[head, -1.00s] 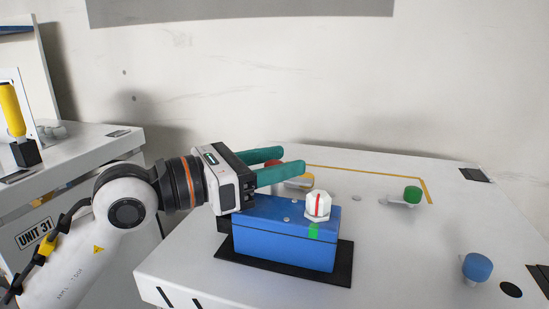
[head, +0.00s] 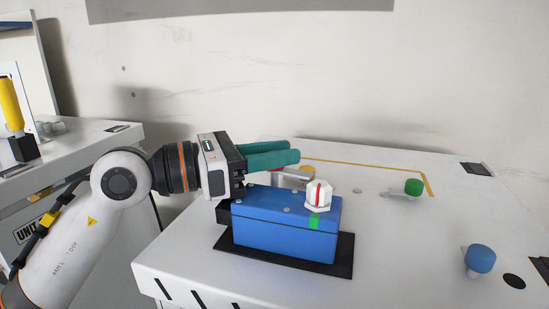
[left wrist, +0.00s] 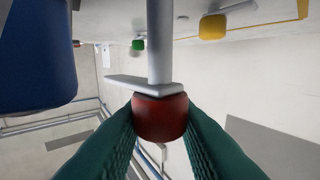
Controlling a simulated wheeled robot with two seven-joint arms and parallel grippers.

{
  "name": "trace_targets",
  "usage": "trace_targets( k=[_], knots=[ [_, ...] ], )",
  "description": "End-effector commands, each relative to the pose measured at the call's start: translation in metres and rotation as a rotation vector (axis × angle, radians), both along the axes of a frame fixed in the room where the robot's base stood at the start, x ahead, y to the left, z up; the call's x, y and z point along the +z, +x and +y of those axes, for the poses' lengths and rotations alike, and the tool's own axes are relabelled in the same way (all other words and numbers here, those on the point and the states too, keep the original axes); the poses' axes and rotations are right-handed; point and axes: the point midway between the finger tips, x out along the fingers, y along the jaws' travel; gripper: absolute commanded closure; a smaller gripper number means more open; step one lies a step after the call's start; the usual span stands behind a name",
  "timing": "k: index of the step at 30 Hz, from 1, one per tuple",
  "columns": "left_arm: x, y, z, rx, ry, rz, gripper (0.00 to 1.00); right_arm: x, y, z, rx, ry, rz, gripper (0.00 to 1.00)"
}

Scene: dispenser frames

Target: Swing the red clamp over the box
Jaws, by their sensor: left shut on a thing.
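The red clamp's knob (left wrist: 160,117) sits between the green fingers of my left gripper (left wrist: 160,135) in the left wrist view. A grey arm (left wrist: 145,86) and a grey post (left wrist: 160,40) join the knob. In the head view my left gripper (head: 272,156) is shut on the knob behind the box, and its fingers hide the knob there. The blue box (head: 285,238) stands in front of the fingers, and its side also shows in the left wrist view (left wrist: 38,50). A white knob with a red stripe (head: 318,195) is on the box lid, above a green mark (head: 314,221).
The box rests on a black pad (head: 343,262) on a white table (head: 400,240). A yellow knob (head: 307,170) is just behind the box. A green knob (head: 413,187) and a blue knob (head: 480,260) stand to the right. The table between them is mostly clear.

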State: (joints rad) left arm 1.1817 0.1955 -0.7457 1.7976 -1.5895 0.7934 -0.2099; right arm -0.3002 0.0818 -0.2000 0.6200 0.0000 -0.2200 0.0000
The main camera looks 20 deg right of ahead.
Motion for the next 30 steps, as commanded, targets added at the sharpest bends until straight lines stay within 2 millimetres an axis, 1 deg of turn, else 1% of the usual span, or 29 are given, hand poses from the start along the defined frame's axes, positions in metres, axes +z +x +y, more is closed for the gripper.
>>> trace_targets(
  k=[1,7,14,23,30],
  knots=[
    [-0.002,0.001,0.000,-0.031,0.000,0.004,0.97,-0.005,0.000,0.000,0.000,0.000,0.001,0.41],
    [-0.001,0.002,0.000,-0.193,-0.003,0.004,0.97,-0.014,0.000,0.000,0.000,0.000,0.001,0.41],
    [0.001,0.001,-0.001,-0.414,-0.003,0.005,0.97,-0.014,-0.001,0.000,0.000,0.000,0.001,0.41],
    [0.005,0.001,-0.001,-0.699,-0.003,0.003,0.97,0.003,-0.001,0.001,0.000,0.001,0.001,0.41],
    [0.007,0.001,-0.001,-0.916,0.000,0.002,0.97,0.029,-0.001,0.002,-0.001,0.002,0.000,0.41]
  ],
)
